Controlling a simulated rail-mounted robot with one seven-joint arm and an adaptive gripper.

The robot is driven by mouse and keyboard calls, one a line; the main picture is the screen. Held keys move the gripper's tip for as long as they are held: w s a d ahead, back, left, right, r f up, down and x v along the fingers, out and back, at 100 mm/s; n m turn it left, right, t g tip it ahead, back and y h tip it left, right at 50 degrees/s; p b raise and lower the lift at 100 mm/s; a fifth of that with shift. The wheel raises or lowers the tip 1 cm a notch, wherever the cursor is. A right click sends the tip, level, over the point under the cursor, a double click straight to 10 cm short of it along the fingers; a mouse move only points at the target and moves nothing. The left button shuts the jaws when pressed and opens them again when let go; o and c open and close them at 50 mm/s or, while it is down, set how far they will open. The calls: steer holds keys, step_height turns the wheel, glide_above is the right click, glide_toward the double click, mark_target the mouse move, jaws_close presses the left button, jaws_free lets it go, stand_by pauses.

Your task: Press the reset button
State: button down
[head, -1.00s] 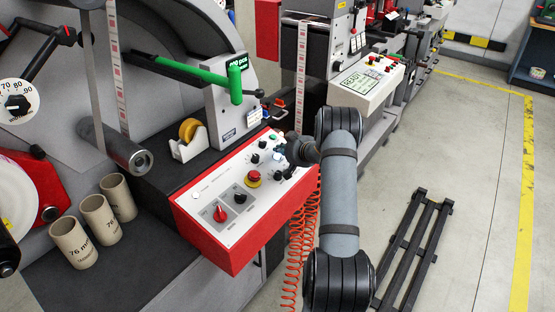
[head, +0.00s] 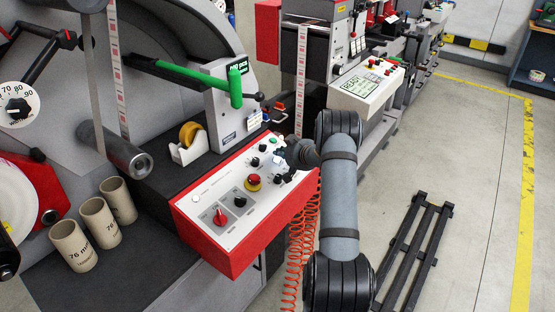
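The red control box (head: 230,252) has a light sloped panel (head: 213,193) with several buttons and knobs. The labels are too small to read, so I cannot tell which is the reset button. My gripper (head: 283,160) is over the panel's far right end, past the red mushroom button. My wrist partly hides it, and its fingers and any contact are unclear.
A tape dispenser (head: 190,142) stands behind the box. Several cardboard cores (head: 72,246) stand at left, below a metal roller (head: 125,157). A red coiled hose (head: 300,250) hangs right of the box. A dark pallet (head: 415,250) lies on the floor.

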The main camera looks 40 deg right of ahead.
steer(key=shift+f, duration=0.1)
stand_by(0.3)
steer(key=shift+w+f, duration=0.15)
steer(key=shift+f, duration=0.15)
steer(key=shift+a+f+b, duration=0.1)
steer(key=shift+f+b, duration=0.35)
steer(key=shift+b, duration=0.1)
stand_by(0.5)
steer(key=shift+r, duration=0.1)
steer(key=shift+r+p, duration=0.75)
steer(key=shift+r, duration=0.1)
steer(key=shift+s+d+r+p, duration=0.1)
steer(key=shift+s+r+p, duration=0.15)
steer(key=shift+r+p, duration=0.5)
steer(key=shift+s+d+r+p, duration=0.1)
steer(key=shift+s+r+p, duration=0.2)
steer(key=shift+r+p, duration=0.45)
steer(key=shift+s+d+r+p, duration=0.1)
steer(key=shift+s+r+p, duration=0.15)
steer(key=shift+r+p, duration=0.5)
steer(key=shift+r, duration=0.1)
